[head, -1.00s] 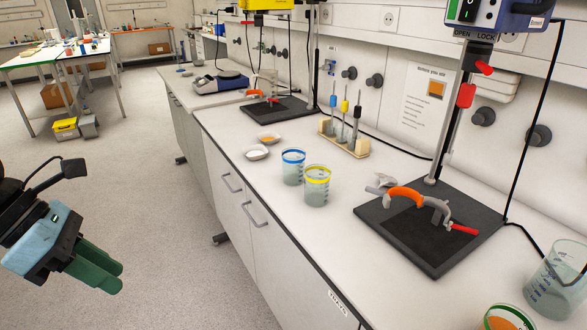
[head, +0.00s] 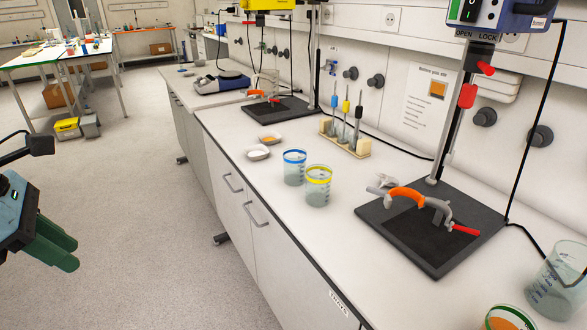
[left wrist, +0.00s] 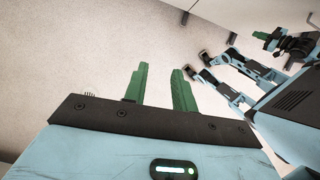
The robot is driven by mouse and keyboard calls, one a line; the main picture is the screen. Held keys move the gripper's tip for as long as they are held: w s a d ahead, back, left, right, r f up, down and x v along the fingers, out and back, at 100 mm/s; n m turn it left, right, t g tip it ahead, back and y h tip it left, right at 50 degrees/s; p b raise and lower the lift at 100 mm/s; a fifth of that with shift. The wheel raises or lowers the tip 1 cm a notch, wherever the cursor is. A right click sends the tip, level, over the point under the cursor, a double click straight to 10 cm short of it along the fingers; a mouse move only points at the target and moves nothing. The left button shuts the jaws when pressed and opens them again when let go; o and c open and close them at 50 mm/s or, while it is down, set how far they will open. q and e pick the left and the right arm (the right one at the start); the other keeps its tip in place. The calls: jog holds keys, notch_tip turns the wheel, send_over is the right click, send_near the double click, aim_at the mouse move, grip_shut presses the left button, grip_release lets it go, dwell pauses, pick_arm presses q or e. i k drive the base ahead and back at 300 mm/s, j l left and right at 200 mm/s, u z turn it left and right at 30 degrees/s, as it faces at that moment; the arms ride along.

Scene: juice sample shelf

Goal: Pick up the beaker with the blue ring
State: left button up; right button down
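The beaker with the blue ring (head: 294,168) stands upright on the white bench in the head view. It is near the bench's front edge, just left of and behind a beaker with a yellow ring (head: 318,186). My left gripper (head: 66,254) is at the left edge of the head view, over the floor and well away from the bench. In the left wrist view its two green fingers (left wrist: 160,85) stand apart with nothing between them. The right gripper is not in the head view; the left wrist view shows a green-tipped part at the upper right that I cannot make out clearly.
Two small dishes (head: 258,153) lie behind the beakers. A rack (head: 344,143) with coloured-top tools stands near the wall. A dark stand base (head: 432,238) with an orange clamp is to the right. A larger beaker (head: 556,284) stands at far right. Floor before the bench is clear.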

aim_at(295, 159)
jog(key=i+j+z, duration=0.1)
jog(key=i+z, duration=0.15)
jog(key=z, duration=0.15)
jog(key=i+j+z, duration=0.2)
jog(key=z, duration=0.2)
jog(key=i+j+z, duration=0.2)
jog(key=z, duration=0.2)
